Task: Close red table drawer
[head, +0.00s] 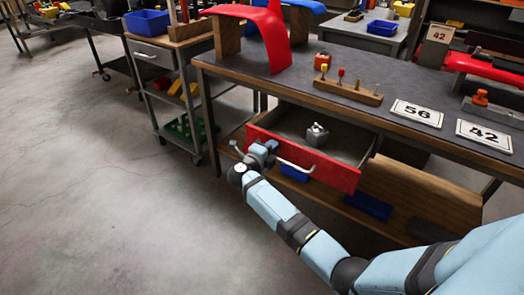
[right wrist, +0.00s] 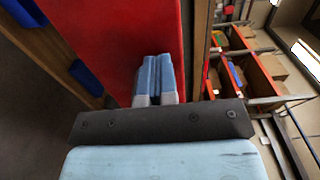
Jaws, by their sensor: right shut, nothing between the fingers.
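The red table drawer (head: 335,173) is pulled out from under the dark-topped table (head: 330,105). A grey metal part (head: 317,135) sits inside it. The drawer's pale bar handle (head: 295,166) runs along its red front. My right gripper (head: 266,147) is at the left part of the drawer front, near the handle's left end. In the right wrist view the two blue fingers (right wrist: 155,80) are together and empty, pointing along the red panel (right wrist: 120,40). I cannot tell whether they touch it. My left gripper is not in view.
A lower shelf (head: 420,190) holds blue bins (head: 368,206). A grey cart (head: 180,90) stands left. The floor at left is clear.

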